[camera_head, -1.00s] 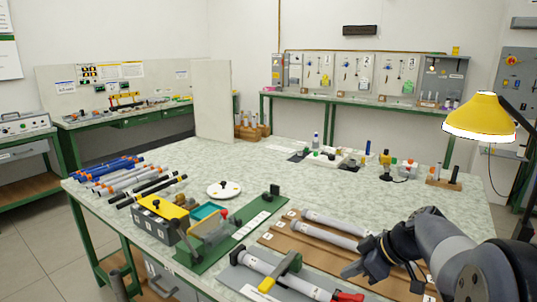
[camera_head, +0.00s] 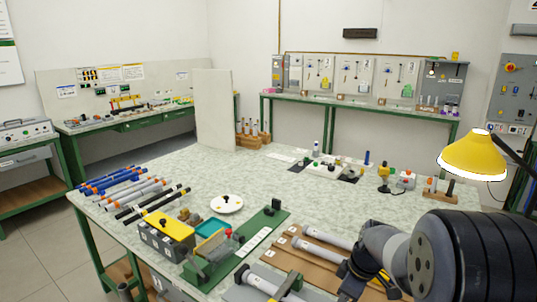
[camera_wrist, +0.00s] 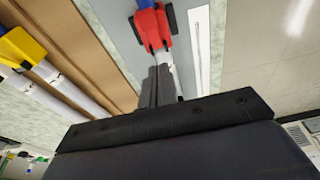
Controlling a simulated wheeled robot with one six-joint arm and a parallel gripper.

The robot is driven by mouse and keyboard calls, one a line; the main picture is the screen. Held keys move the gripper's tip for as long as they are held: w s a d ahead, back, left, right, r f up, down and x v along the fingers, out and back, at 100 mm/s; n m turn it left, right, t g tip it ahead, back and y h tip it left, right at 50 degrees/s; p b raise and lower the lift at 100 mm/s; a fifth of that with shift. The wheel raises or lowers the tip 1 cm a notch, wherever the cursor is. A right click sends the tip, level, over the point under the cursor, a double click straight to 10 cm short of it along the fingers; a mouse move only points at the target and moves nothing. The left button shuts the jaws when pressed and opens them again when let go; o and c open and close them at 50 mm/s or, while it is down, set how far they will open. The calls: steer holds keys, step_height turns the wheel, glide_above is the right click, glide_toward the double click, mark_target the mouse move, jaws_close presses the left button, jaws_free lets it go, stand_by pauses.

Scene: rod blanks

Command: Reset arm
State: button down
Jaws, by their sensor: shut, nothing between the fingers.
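My gripper shows in the wrist view (camera_wrist: 160,82) with its two dark fingers together and nothing between them. Beyond the fingertips is a red clamp-like part (camera_wrist: 151,28) with black sides and a blue piece at its top edge; I cannot tell whether the fingers touch it. In the head view my arm comes in from the right and bends down over the front right of the table (camera_head: 150,180). There its fingertips are hidden or out of frame.
Pale rods lie on a brown board (camera_head: 285,248) beside my arm. A green fixture (camera_head: 262,225), a white round plate (camera_head: 227,203) and blue, orange and black rods (camera_head: 150,205) are to the left. A yellow lamp (camera_head: 474,155) stands at right. The table's middle is fairly clear.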

steer(key=a+h+p, duration=0.1)
steer(key=w+a+g+h+p, duration=0.1)
steer(key=shift+w+r+p, duration=0.1)
steer(key=shift+r+p, duration=0.15)
steer(key=shift+p, duration=0.1)
steer(key=shift+w+a+f+g+h+p, duration=0.2)
steer(key=shift+a+g+h+p, duration=0.1)
steer(key=shift+g+h, duration=0.15)
steer(key=shift+w+a+f+g+h+p, duration=0.1)
steer(key=shift+w+a+g+h+p, duration=0.2)
steer(key=shift+h, duration=0.25)
steer(key=shift+s, duration=0.1)
